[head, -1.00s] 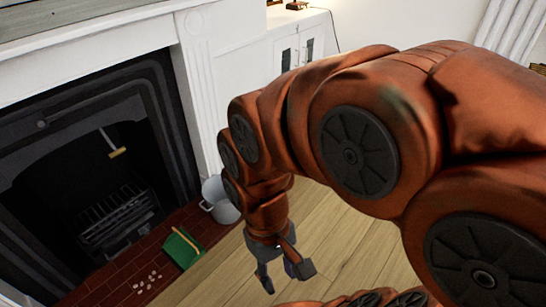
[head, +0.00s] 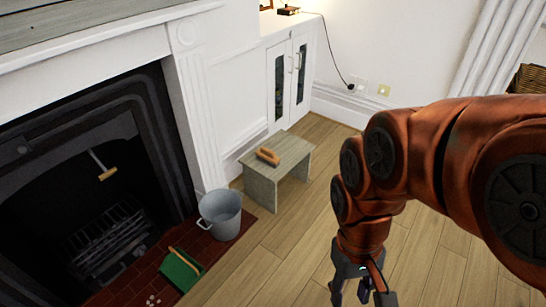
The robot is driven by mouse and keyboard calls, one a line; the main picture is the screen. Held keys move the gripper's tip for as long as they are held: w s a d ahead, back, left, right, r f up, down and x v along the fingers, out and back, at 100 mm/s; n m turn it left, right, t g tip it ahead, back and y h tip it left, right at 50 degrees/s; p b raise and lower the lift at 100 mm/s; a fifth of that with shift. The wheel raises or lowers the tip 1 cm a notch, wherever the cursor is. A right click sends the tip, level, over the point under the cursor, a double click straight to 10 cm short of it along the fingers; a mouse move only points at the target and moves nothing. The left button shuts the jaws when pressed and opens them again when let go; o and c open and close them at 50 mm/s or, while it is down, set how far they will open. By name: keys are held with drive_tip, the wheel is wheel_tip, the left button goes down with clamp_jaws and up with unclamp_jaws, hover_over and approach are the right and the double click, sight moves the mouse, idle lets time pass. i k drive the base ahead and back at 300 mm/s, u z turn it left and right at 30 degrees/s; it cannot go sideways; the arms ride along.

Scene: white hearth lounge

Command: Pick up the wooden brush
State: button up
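A small brown wooden brush (head: 267,156) lies on top of a low grey-wood stool (head: 262,182) beside the fireplace wall. My gripper (head: 361,298) points down at the bottom of the head view, to the right of the stool and nearer to me. Its fingers are spread apart, with nothing seen between them. The brush is uncovered; its bristles cannot be made out.
A grey metal bucket (head: 221,214) stands on the brick hearth, left of the stool. A green dustpan (head: 181,272) with a wooden-handled item lies before the fireplace (head: 75,190). A yellowish tool (head: 105,171) shows in the opening. Wood floor (head: 290,250) is clear between stool and gripper.

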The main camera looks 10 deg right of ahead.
sight(267, 156)
drive_tip(key=z, duration=0.5)
drive_tip(key=k, duration=0.6)
drive_tip(key=z, duration=0.45)
drive_tip(key=i, duration=1.15)
drive_tip(key=u, duration=1.2)
drive_tip(key=i, duration=0.8)
drive_tip(key=u, duration=0.75)
